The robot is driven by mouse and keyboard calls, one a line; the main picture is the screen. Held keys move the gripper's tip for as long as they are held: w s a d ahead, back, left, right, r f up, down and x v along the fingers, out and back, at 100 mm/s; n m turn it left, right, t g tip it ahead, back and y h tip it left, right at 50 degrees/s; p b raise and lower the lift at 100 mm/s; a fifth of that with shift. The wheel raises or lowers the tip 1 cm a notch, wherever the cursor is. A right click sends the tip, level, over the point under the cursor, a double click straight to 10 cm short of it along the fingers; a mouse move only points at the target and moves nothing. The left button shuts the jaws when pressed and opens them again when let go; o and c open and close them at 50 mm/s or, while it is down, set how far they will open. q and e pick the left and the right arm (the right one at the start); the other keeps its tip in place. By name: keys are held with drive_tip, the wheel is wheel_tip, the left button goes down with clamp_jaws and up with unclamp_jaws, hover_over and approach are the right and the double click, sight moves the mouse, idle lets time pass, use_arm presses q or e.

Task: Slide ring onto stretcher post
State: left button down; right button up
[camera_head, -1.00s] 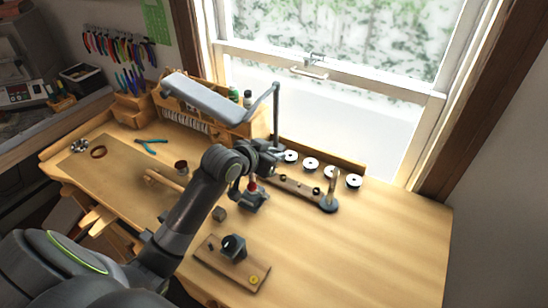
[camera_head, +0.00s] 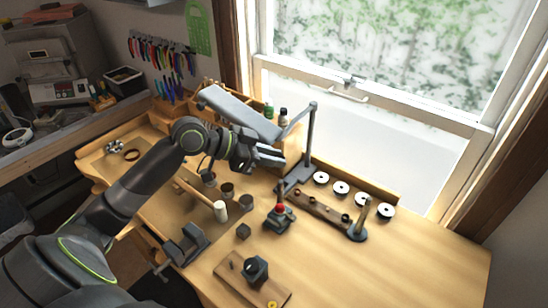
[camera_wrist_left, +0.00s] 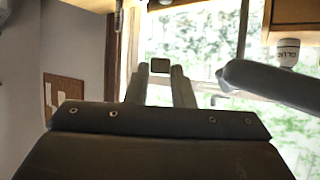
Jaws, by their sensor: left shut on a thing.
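My left gripper (camera_head: 276,157) is raised above the back of the bench, in front of the lamp. In the left wrist view its fingers (camera_wrist_left: 160,84) are nearly together, with a small dark-edged piece (camera_wrist_left: 160,67) between their tips. It may be the ring, but its shape is too small to tell. An upright pale post on a dark round base (camera_head: 363,216) stands at the bench's right, well apart from the gripper. A dark device with a red knob (camera_head: 280,209) stands nearer. I cannot tell for sure which is the stretcher. My right gripper is out of view.
The lamp (camera_head: 240,110) stands close behind the gripper. A wooden strip with small pieces (camera_head: 318,209) and several white discs (camera_head: 340,187) lie along the back. A hammer (camera_head: 219,211), dark cups and a board with a dark block (camera_head: 255,268) are nearer. The right front is clear.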

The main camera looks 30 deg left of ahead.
use_arm(q)
drive_tip(key=shift+f+b, duration=1.85)
drive_tip(key=shift+f, duration=0.55)
drive_tip(key=shift+f+b, duration=1.2)
drive_tip(key=shift+f, duration=0.4)
drive_tip(key=c, duration=1.2)
unclamp_jaws()
drive_tip(key=shift+o, duration=0.2)
drive_tip(key=shift+s+a, duration=0.1)
